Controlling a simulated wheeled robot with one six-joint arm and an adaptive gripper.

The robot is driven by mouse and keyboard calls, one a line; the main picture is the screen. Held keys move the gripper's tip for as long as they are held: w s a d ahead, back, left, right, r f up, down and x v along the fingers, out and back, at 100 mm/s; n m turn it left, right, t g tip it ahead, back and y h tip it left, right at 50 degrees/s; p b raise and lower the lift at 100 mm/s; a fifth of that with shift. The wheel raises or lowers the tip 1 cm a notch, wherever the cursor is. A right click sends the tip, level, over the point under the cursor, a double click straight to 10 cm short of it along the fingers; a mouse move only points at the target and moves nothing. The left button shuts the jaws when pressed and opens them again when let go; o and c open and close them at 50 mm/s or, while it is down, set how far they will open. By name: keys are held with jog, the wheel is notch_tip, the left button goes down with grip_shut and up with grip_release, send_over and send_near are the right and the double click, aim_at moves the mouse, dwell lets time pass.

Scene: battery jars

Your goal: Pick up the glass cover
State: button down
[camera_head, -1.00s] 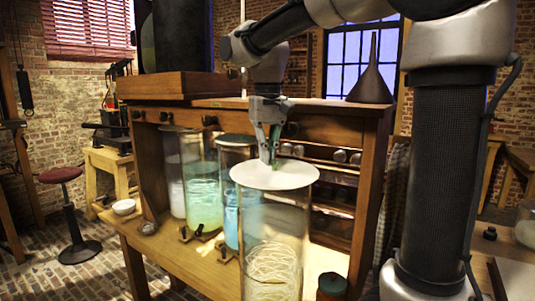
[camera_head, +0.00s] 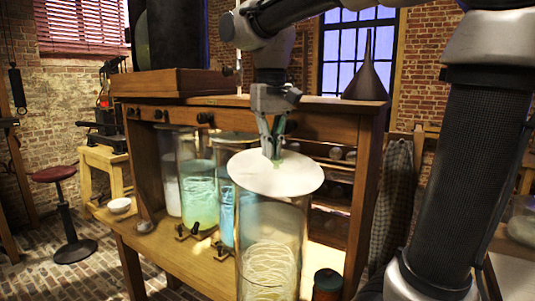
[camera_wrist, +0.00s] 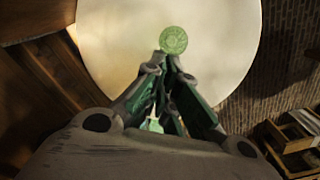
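The glass cover (camera_head: 300,178) is a pale round disc on top of the front tall glass jar (camera_head: 250,225), and is wider than the jar. It fills much of the wrist view (camera_wrist: 210,75). A small round green knob (camera_wrist: 173,40) stands on it near the middle. My gripper (camera_head: 275,157) points straight down over the cover with its fingertips close to the knob. In the wrist view the fingertips (camera_wrist: 167,60) are close together, just below the knob in the picture. I cannot tell whether they touch it. Pale coiled strands show inside the jar.
Jars with green (camera_head: 199,190) and blue liquid stand behind on the wooden bench (camera_head: 165,255). A small dark-lidded jar (camera_head: 328,284) is at the front right. A white bowl (camera_head: 119,205) sits at the left. The cabinet (camera_head: 345,120) rises close behind my gripper.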

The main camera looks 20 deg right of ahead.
notch_tip(320, 180, up, 10)
dwell(0.3)
